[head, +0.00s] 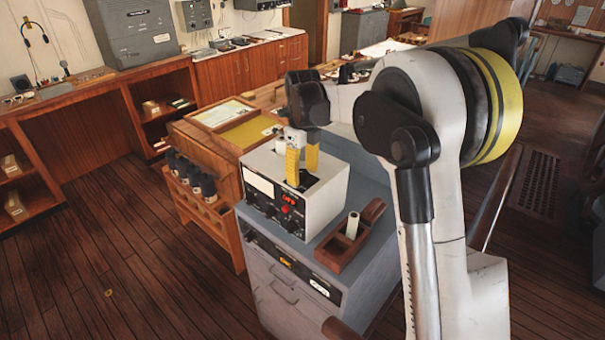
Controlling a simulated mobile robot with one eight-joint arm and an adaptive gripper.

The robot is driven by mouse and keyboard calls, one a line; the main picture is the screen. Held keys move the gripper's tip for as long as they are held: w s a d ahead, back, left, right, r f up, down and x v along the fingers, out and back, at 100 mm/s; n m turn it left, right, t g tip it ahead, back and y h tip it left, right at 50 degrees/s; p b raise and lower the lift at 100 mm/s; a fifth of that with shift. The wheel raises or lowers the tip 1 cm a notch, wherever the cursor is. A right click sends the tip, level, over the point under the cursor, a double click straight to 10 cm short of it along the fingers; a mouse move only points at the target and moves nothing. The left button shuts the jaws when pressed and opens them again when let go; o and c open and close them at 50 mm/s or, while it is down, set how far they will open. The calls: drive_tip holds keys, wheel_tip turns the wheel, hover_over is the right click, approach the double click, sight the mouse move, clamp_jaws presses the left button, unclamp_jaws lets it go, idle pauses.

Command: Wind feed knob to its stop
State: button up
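A white instrument box (318,200) stands on a grey cabinet in the head view. Its front panel carries a pale meter window, a small red-lit display (288,198) and several small knobs and buttons, one of them red. I cannot tell which of these is the feed knob. My gripper (302,164) points down at the top of the box, with its two yellow fingers side by side and a narrow gap between them. The left finger reaches lower in the picture and overlaps the box's top. Whether the fingers touch or hold anything there is too small to tell.
A wooden tray (338,255) with a pale cylinder (352,225) stands beside the box on the grey cabinet (290,290). To the left, a wooden rack (208,208) holds several dark bottles. Behind it is a desk with a yellow-green panel (248,133). The floor at left is mostly clear.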

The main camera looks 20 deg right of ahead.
sight(303, 173)
drive_tip(key=shift+r, duration=0.1)
wheel_tip(303, 173, up, 12)
idle(0.5)
drive_tip(key=shift+s, duration=0.1)
drive_tip(key=s+f+n+t+b, duration=0.2)
drive_tip(key=s+f+n+b, duration=0.15)
drive_tip(key=s+n, duration=0.35)
drive_tip(key=s+f+n+t+b, duration=0.1)
drive_tip(key=s+f+n+b, duration=0.1)
drive_tip(key=s+n+b, duration=0.4)
drive_tip(key=s+f+n+t+b, duration=0.4)
drive_tip(key=s+f+n+b, duration=0.2)
drive_tip(key=s+f+n, duration=0.9)
drive_tip(key=shift+s+f+n, duration=0.4)
drive_tip(key=shift+s+f, duration=0.15)
drive_tip(key=shift+s, duration=0.3)
